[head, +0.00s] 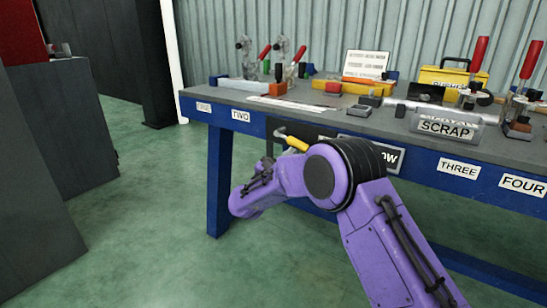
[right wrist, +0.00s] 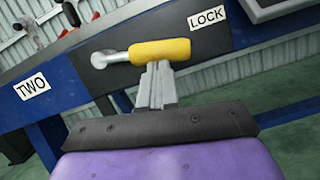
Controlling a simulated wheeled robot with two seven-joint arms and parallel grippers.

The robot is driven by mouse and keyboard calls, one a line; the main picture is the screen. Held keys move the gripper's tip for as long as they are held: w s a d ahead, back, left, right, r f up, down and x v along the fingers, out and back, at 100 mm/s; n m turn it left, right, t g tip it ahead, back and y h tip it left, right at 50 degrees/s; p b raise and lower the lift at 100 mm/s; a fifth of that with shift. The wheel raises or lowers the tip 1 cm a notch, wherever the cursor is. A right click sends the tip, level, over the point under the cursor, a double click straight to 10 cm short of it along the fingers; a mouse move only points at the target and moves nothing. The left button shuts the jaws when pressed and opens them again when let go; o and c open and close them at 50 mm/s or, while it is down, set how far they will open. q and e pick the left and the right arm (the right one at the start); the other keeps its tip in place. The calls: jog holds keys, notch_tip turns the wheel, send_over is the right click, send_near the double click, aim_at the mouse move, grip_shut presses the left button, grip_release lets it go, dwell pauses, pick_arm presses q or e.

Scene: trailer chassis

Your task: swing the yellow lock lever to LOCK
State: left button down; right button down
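The yellow lock lever (right wrist: 160,51) is on a dark plate on the blue front rail of the bench. Its silver pivot end is at the left and its yellow handle points right, close to horizontal, below and left of the LOCK label (right wrist: 207,18). In the head view the lever (head: 297,144) shows just above my purple right arm. My right gripper (right wrist: 158,70) has its grey fingers close together, tips at the handle's lower edge. They look shut with nothing between them; contact is hard to tell. My arm hides its fingers in the head view. My left gripper is out of view.
The bench top (head: 320,100) carries red-handled clamps, small blocks, a yellow box (head: 452,80) and a SCRAP sign (head: 446,127). A TWO label (right wrist: 32,86) is left of the lever. Dark cabinets stand at the far left. The green floor before the bench is clear.

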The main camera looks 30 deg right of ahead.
jog(key=shift+s+d+r+n+t+y+p, duration=0.15)
jog(key=shift+r+n+t+p, duration=0.25)
jog(key=shift+n, duration=0.4)
jog(key=shift+s+d+r+n+t+y+p, duration=0.1)
jog(key=shift+s+r+n+t+y+p, duration=0.2)
jog(key=shift+n, duration=0.5)
jog(key=shift+w+r, duration=0.1)
jog(key=shift+r, duration=0.05)
jog(key=s+a+f+b, duration=0.1)
jog(key=s+a+f, duration=0.3)
jog(key=a, duration=0.6)
notch_tip(320, 180, down, 3)
jog(key=shift+s+a+r, duration=0.1)
jog(key=shift+s+a, duration=0.05)
jog(key=shift+a, duration=0.2)
